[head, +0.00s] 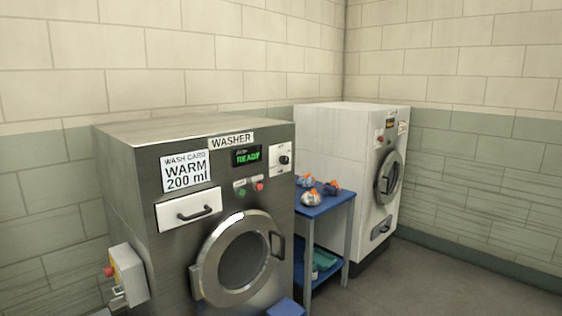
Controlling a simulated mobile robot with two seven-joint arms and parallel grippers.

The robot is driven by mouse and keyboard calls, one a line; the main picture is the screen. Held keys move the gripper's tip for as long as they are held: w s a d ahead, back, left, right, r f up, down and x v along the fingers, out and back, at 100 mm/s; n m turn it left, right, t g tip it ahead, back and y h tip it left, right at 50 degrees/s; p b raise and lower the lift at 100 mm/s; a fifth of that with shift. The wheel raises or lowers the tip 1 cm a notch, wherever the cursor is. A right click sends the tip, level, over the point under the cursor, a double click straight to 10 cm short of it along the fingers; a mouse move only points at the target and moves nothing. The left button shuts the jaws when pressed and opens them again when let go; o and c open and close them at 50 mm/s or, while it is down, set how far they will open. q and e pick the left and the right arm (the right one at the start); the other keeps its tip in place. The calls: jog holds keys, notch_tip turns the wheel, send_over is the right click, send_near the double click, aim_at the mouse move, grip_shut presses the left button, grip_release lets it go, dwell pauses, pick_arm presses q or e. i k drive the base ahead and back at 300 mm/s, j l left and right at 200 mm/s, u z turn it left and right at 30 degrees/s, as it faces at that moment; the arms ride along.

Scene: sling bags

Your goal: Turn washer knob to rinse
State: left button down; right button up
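The washer (142,200) is a grey metal machine at the left of the head view. Its knob (285,160) is a small black dial on a white plate at the upper right of the front panel. The knob's markings are too small to read. A display (246,156) left of the knob shows "READY" in green. A card (187,172) on the panel reads "WASH CARD WARM 200 ml". Neither of my grippers is in the head view.
A blue table (322,201) carrying several small orange-and-grey items (311,197) stands right of the washer. A white machine (330,140) is behind it. A control box (128,275) with a red button juts from the washer's left side. Floor at right is clear.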

aim_at(283, 160)
jog(key=i+j+u, duration=0.15)
jog(key=i, duration=1.1)
